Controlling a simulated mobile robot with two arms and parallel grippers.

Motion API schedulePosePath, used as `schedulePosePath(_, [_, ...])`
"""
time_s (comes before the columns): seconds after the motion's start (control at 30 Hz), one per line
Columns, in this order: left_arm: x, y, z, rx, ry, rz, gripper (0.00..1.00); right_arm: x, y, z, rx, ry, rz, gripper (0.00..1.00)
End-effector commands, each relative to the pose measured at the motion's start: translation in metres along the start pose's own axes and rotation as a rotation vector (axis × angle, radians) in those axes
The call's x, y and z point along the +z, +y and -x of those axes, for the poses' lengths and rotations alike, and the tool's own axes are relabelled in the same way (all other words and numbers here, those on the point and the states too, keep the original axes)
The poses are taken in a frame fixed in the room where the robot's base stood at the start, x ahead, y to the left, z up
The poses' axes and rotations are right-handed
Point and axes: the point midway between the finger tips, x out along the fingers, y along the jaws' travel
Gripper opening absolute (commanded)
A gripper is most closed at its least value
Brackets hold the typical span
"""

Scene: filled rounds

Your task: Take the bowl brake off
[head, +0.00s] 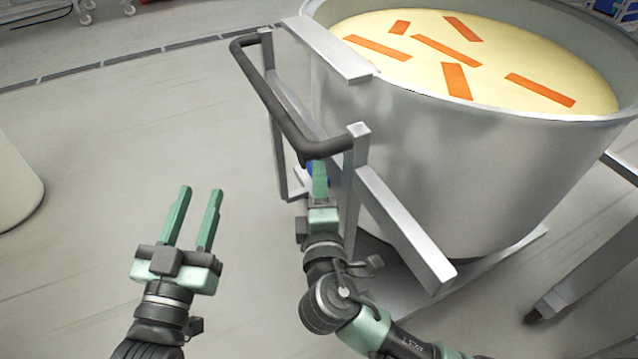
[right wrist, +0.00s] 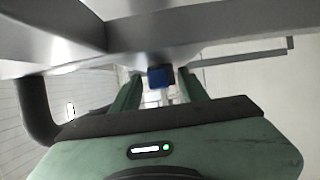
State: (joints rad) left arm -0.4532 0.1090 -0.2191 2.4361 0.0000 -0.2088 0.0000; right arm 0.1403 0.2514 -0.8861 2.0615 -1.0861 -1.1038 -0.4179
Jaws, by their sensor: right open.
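The large steel bowl (head: 440,150) stands on a wheeled frame and holds pale dough with several orange strips. A small blue part (head: 311,176), possibly the brake's grip, shows below the dark push handle (head: 285,112), mostly hidden by my right gripper (head: 320,178). In the right wrist view, the blue part (right wrist: 160,77) on a pale stem sits between the open fingers of my right gripper (right wrist: 159,86); contact cannot be told. My left gripper (head: 202,205) is open and empty over the floor, left of the bowl frame.
A steel bar (head: 405,230) of the frame runs close beside my right gripper. A grey leg (head: 585,285) stands at the lower right. A pale rounded object (head: 15,185) is at the left edge. The floor (head: 130,140) between is clear.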

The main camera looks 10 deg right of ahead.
Motion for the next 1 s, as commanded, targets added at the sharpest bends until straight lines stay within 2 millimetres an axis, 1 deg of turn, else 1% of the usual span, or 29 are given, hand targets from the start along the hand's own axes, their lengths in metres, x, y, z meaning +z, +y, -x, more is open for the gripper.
schedulePosePath(0.13, [-0.0001, 0.0001, -0.0001, 0.000, 0.000, 0.000, 0.36, -0.0001, 0.0000, 0.0000, 0.000, 0.000, 0.000, 0.44])
schedulePosePath(0.17, [0.0000, 0.0001, -0.0001, 0.000, 0.000, 0.000, 0.36, -0.0001, 0.0000, 0.0001, 0.000, 0.000, 0.000, 0.41])
schedulePosePath(0.2, [0.0000, 0.0001, -0.0001, 0.000, 0.000, 0.000, 0.36, -0.0001, 0.0000, 0.0001, 0.000, 0.000, 0.000, 0.30])
schedulePosePath(0.27, [0.0001, 0.0000, -0.0001, 0.000, 0.000, 0.000, 0.36, -0.0001, 0.0000, 0.0002, 0.000, 0.000, 0.000, 0.13])
schedulePosePath(0.3, [0.0001, 0.0000, -0.0001, 0.000, -0.001, 0.000, 0.36, -0.0002, 0.0000, 0.0002, 0.000, 0.000, 0.000, 0.02])
schedulePosePath(0.33, [0.0001, 0.0000, -0.0001, 0.000, -0.001, 0.000, 0.36, -0.0002, -0.0001, 0.0002, 0.000, 0.000, 0.000, 0.00])
schedulePosePath(1.0, [0.0005, -0.0002, 0.0000, -0.001, -0.002, 0.000, 0.36, -0.0003, -0.0008, 0.0005, -0.002, 0.001, 0.000, 0.00])
